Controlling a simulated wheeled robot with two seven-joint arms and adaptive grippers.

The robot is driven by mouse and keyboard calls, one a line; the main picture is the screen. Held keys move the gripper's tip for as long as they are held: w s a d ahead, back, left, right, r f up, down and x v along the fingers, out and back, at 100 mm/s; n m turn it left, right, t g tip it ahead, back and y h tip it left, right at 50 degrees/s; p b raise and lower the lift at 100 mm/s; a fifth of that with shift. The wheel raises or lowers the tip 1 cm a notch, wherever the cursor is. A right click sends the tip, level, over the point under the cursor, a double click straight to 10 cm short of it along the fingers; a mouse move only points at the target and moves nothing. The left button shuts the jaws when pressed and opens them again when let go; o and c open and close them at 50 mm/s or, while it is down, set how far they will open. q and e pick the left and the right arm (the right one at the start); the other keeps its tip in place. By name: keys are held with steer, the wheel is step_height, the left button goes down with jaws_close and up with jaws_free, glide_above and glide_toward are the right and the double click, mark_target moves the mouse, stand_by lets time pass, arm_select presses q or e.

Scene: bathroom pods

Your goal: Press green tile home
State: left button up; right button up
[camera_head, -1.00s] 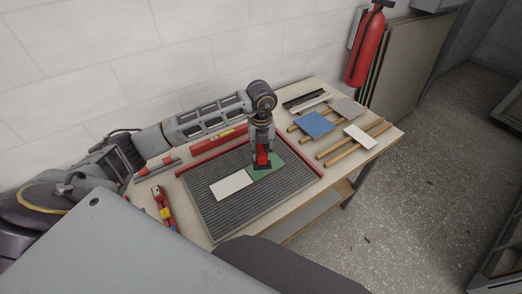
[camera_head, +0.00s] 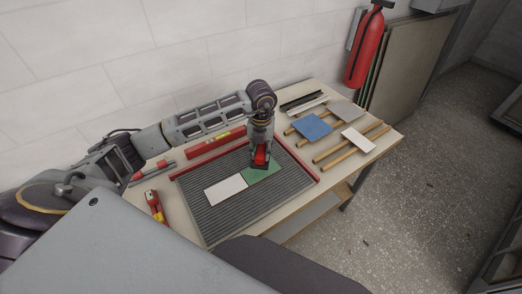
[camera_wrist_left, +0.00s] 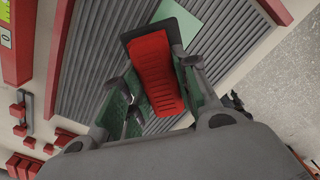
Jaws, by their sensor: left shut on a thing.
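The green tile (camera_head: 264,174) lies on the grey ribbed bed (camera_head: 225,223), beside a white tile (camera_head: 226,190). Their facing edges look to touch or nearly touch; I cannot tell which. My left gripper (camera_head: 261,158) points down over the green tile. It is shut on a red-handled tool with a dark pad (camera_wrist_left: 158,78), whose pad covers part of the green tile. Whether the pad touches the tile is unclear. In the left wrist view, a corner of the green tile (camera_wrist_left: 182,18) shows beyond the tool. My right gripper is not in view.
Red rails (camera_head: 297,157) edge the bed at back and right. A red level (camera_head: 216,143) lies behind it and a red-yellow tool (camera_head: 155,206) to its left. Wooden rods with a blue tile (camera_head: 312,127) and a white tile (camera_head: 358,140) lie at right.

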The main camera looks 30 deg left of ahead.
arm_select(q)
steer(key=shift+m, duration=0.3)
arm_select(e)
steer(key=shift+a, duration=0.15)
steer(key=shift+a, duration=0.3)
arm_select(q)
steer(key=shift+f, duration=0.1)
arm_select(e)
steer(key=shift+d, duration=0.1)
arm_select(q)
steer(key=b, duration=0.3)
glide_above(261, 171)
steer(key=shift+w+a+f, duration=0.1)
steer(key=shift+f, duration=0.95)
steer(key=shift+w+f, duration=0.1)
steer(key=shift+f, duration=1.65)
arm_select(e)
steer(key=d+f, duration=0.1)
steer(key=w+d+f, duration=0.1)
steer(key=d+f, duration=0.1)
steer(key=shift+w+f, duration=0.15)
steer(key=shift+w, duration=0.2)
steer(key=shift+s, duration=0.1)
